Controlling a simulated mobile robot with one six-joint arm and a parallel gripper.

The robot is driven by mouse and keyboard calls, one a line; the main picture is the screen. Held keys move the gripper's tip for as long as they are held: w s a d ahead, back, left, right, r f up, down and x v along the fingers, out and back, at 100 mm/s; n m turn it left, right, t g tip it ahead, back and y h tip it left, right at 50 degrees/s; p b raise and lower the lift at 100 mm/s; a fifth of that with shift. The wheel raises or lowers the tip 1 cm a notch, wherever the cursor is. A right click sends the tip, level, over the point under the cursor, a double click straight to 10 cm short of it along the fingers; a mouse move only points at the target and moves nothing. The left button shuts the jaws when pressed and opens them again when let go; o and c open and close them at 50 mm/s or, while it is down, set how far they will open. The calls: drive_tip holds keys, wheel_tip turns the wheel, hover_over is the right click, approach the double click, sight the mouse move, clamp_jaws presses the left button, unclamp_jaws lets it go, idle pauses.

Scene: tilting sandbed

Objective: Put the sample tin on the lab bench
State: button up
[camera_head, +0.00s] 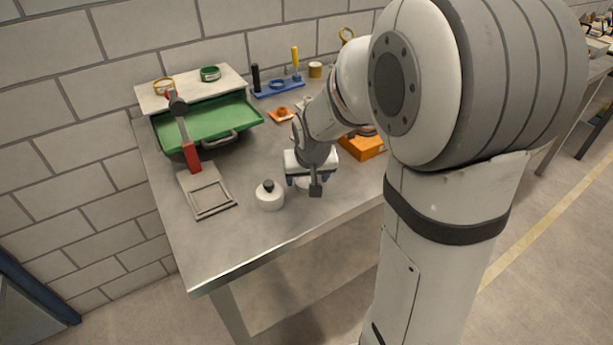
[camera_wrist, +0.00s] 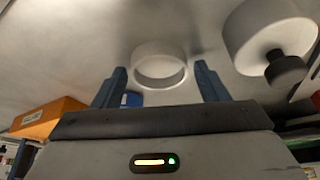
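The sample tin appears to be the short, pale round piece (camera_wrist: 158,66) in the wrist view, lying beyond and between my fingertips. Bare grey surface shows between it and each finger. In the head view, a small pale part of it (camera_head: 304,184) shows under my gripper, and the rest is hidden. My gripper (camera_wrist: 161,69) is open, its two blue fingers apart on either side of the tin. In the head view my gripper (camera_head: 308,179) points down over the front of the grey lab bench (camera_head: 245,232). The tin seems to rest on the bench.
A white jar with a dark knob (camera_head: 270,195) stands close left of my gripper. An orange box (camera_head: 362,147) is at the right. The bench's front-left corner is clear.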

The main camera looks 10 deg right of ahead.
drive_tip(key=shift+o, duration=0.4)
drive_tip(key=shift+r, duration=0.1)
drive_tip(key=shift+r, duration=0.25)
drive_tip(key=v, duration=1.1)
drive_tip(key=s+f+n+g, duration=0.1)
drive_tip(key=s+f+g, duration=0.1)
drive_tip(key=s, duration=1.4)
drive_tip(key=shift+s+f+p, duration=0.15)
drive_tip(key=shift+f+p, duration=0.3)
drive_tip(key=shift+f, duration=0.15)
drive_tip(key=shift+d, duration=0.15)
drive_tip(key=shift+r+p, duration=0.55)
drive_tip(key=shift+r, duration=0.1)
